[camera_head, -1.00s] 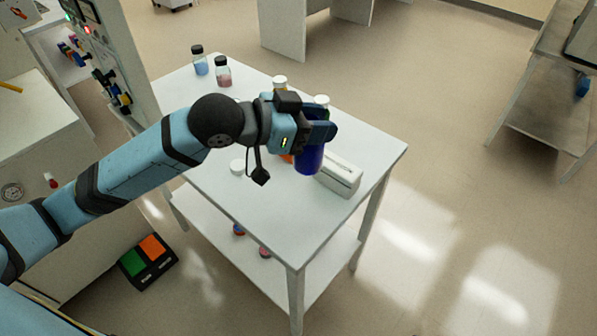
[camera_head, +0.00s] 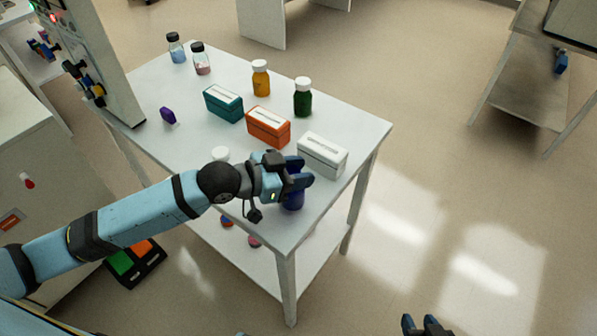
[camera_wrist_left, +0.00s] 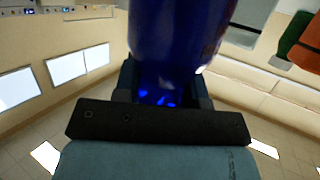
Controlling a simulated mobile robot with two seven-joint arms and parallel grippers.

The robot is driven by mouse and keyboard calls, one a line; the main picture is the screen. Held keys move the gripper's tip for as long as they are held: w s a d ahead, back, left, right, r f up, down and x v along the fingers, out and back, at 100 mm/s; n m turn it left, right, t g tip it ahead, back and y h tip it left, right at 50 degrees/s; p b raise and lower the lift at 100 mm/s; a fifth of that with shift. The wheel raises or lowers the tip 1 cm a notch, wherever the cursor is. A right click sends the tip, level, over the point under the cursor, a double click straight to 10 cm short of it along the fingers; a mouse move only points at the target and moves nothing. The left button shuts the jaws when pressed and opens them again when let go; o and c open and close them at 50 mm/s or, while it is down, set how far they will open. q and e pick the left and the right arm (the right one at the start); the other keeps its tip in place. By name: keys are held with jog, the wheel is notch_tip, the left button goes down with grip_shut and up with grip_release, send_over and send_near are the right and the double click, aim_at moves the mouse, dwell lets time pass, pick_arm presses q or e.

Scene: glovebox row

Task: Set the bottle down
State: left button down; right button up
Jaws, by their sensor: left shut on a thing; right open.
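My left gripper (camera_head: 296,175) is shut on a dark blue bottle (camera_head: 293,201) over the near part of the white table (camera_head: 185,145). The bottle looks upright, and the gripper hides its upper part. I cannot tell whether its base touches the tabletop. In the left wrist view the blue bottle (camera_wrist_left: 178,35) fills the top middle, between the fingers. My right gripper (camera_head: 426,326) is open and empty at the bottom edge of the head view, away from the table and partly cut off.
White (camera_head: 322,154), orange (camera_head: 268,126) and teal (camera_head: 223,103) boxes stand in a row behind the gripper. Green (camera_head: 303,98) and amber (camera_head: 261,78) bottles and two clear jars (camera_head: 201,60) stand further back.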

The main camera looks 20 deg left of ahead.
pick_arm(q)
jog(key=shift+f, duration=0.2)
jog(key=c, duration=0.7)
grip_release()
jog(key=shift+s+a+r, duration=0.1)
jog(key=shift+r, duration=0.05)
jog(key=v, duration=1.1)
jog(key=shift+s+a, duration=0.2)
jog(key=shift+a, duration=0.05)
jog(key=shift+r, duration=0.15)
